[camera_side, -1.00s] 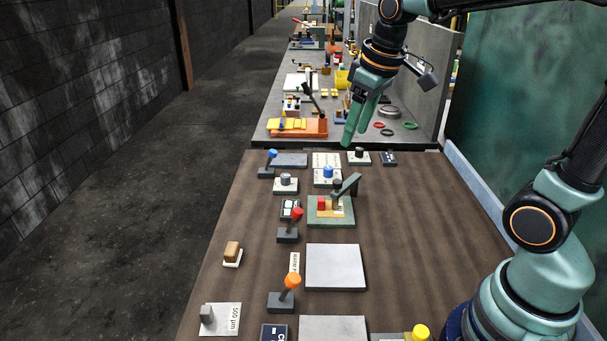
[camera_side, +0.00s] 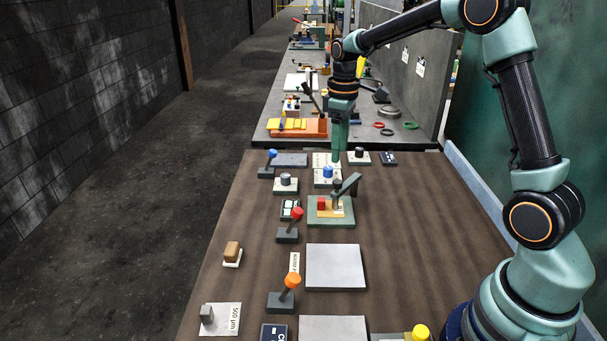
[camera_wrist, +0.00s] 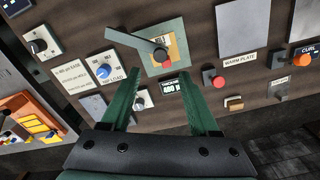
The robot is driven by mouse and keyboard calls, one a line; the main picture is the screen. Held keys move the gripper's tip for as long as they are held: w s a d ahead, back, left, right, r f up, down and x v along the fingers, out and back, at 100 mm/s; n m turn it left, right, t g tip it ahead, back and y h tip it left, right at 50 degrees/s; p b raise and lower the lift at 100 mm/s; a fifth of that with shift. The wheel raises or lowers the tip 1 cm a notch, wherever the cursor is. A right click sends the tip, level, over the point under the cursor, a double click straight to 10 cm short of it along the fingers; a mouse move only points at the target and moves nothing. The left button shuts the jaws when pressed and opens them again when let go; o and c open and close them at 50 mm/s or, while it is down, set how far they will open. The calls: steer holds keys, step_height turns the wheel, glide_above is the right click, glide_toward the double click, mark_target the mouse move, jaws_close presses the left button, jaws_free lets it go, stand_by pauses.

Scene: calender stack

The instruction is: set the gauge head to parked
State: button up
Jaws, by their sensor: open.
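A green plate (camera_side: 314,216) in the middle of the brown table carries a dark grey swing arm (camera_side: 347,187), a red block (camera_side: 322,204) and a pale strip. I take this arm to be the gauge head, but cannot read its label. In the wrist view the plate (camera_wrist: 178,32) is at the top centre, with the arm (camera_wrist: 132,40) pointing left from its pivot. A thickness display (camera_wrist: 171,86) is beside the plate. My gripper (camera_side: 339,160) points down above the far part of the table, behind the plate. In the wrist view its fingers (camera_wrist: 160,68) are apart and empty.
A blue nip load knob (camera_side: 328,172) lies close to my fingers. A grey knob (camera_side: 286,180) and a black knob (camera_side: 359,153) flank it. A red-topped lever (camera_side: 297,213) and an orange-topped lever (camera_side: 292,280) stand nearer.

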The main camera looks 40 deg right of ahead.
mark_target(337, 181)
step_height(337, 181, down, 9)
steer(key=shift+r, duration=0.2)
jaws_close()
stand_by(1.5)
